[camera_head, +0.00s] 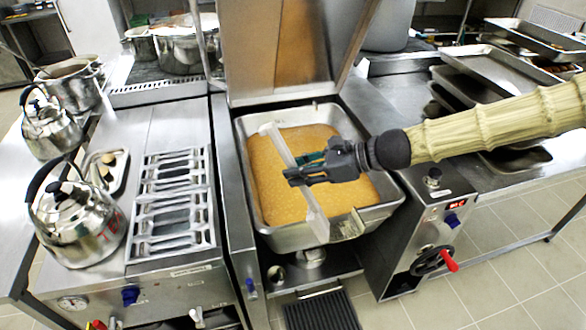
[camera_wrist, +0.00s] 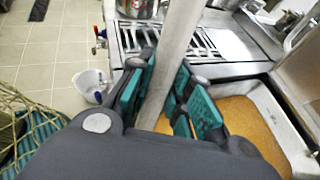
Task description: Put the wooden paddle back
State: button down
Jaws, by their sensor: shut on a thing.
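The paddle (camera_head: 279,146), a long pale bar, slants across the pan of orange-yellow food (camera_head: 265,200). Its near end, wider and flatter, lies close to the pan's front wall; I cannot tell whether it touches the food. My gripper (camera_head: 300,172) comes in from the right, over the pan, and is shut on the paddle's shaft around its middle. In the wrist view the paddle (camera_wrist: 182,45) runs up between the teal finger pads of my gripper (camera_wrist: 168,100). Its lower part is hidden there behind the gripper body.
The steel pan (camera_head: 387,212) has a raised lid (camera_head: 285,90) behind it. A burner grate (camera_head: 175,205) and kettles (camera_head: 75,225) stand left. A control post with a red-handled crank (camera_head: 435,258) stands right of the pan. Trays (camera_head: 495,75) crowd the right counter.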

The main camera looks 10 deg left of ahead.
jog(key=shift+s+d+f+m+t, duration=0.1)
jog(key=shift+d+f+m+t, duration=0.15)
jog(key=shift+d+m+t, duration=0.2)
jog(key=shift+w+d+f+m+t, duration=0.25)
jog(key=shift+d+f+m+t, duration=0.25)
jog(key=shift+d, duration=0.2)
jog(key=shift+d+f+m+t+h, duration=0.3)
jog(key=shift+d+f+m+t, duration=0.35)
jog(key=shift+d+t, duration=0.15)
jog(key=w+d+f+m+t+h, duration=0.3)
jog(key=d+f+m+t+h, duration=0.6)
jog(key=d, duration=0.7)
notch_tip(320, 180, down, 5)
jog(key=m+h, duration=0.3)
jog(key=m, duration=0.1)
jog(key=shift+w+r+m, duration=0.15)
jog(key=shift+r+m, duration=0.05)
jog(key=shift+m, duration=0.2)
jog(key=shift+d, duration=0.2)
